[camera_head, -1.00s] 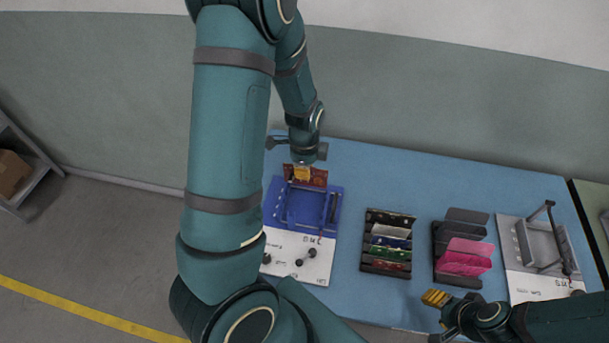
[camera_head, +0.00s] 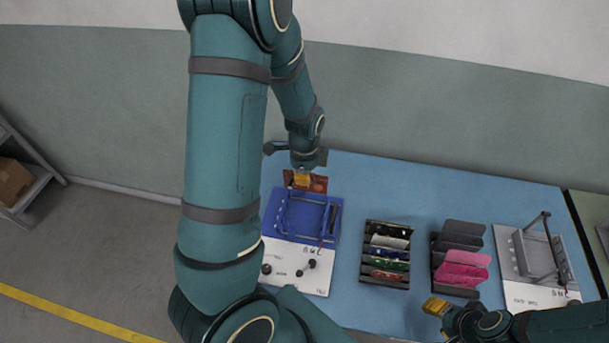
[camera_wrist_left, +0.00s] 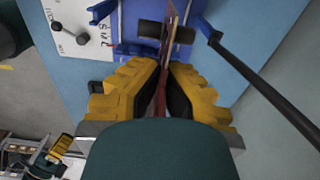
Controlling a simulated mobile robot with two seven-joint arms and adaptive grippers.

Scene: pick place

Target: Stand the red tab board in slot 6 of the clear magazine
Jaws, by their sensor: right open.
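My left gripper (camera_head: 302,179) is shut on a thin reddish-brown board (camera_head: 318,184), held upright at the far edge of the blue fixture (camera_head: 270,222). In the left wrist view, the yellow fingers (camera_wrist_left: 164,88) pinch the board (camera_wrist_left: 170,35), seen edge-on. Whether its lower edge touches the fixture is unclear. A dark rack (camera_head: 365,262) holds several boards in white, blue, green and red. Another dark rack (camera_head: 441,267) holds pink panels (camera_head: 463,268). I cannot tell which one is the clear magazine, and slot numbers are unreadable. My right gripper (camera_head: 437,306) is open and empty near the front edge.
A white plate with black knobs (camera_head: 312,283) lies in front of the blue fixture. A grey fixture (camera_head: 512,262) with an upright lever stands at the right. Blue table surface (camera_head: 400,180) is clear behind the racks. A dark rod crosses the left wrist view (camera_wrist_left: 262,88).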

